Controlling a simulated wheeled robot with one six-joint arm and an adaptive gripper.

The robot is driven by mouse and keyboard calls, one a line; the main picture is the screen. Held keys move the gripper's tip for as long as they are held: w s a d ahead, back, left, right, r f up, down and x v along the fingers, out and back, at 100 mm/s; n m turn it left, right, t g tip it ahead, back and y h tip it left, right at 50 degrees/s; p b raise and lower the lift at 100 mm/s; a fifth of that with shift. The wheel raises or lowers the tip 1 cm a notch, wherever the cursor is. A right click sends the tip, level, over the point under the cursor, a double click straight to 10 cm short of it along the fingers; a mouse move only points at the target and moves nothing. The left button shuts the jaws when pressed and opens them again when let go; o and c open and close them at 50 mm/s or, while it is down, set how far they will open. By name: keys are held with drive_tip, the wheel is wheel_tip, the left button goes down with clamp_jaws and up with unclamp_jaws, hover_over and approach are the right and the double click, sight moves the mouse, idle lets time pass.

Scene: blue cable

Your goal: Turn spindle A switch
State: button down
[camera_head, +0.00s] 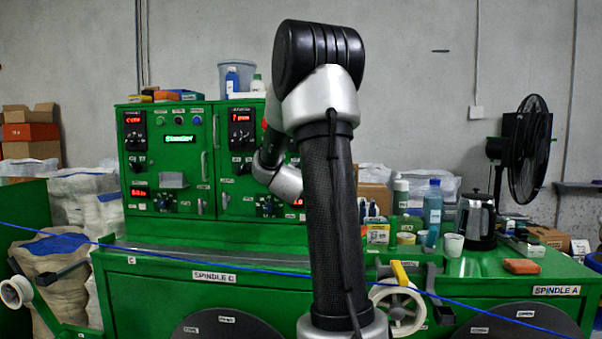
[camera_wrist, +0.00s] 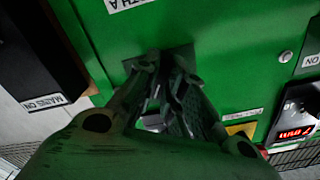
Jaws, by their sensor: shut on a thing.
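In the wrist view, my gripper (camera_wrist: 166,64) reaches the green panel (camera_wrist: 230,50), with its two fingers close together. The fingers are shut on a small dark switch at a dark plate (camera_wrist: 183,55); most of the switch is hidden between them. A white label (camera_wrist: 126,4) above the plate is cut off by the picture edge and ends in "TH A". In the head view, my arm stands in front of the green control cabinet (camera_head: 160,225), and my gripper is hidden behind it.
In the head view, a blue cable (camera_head: 150,255) crosses the green bench front. A "SPINDLE A" label (camera_head: 556,290), kettle (camera_head: 476,222) and fan (camera_head: 528,150) are at right.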

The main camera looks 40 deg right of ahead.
drive_tip(key=c, duration=1.5)
unclamp_jaws()
drive_tip(key=shift+d, duration=0.1)
drive_tip(key=v, duration=1.2)
drive_tip(key=shift+w, duration=0.1)
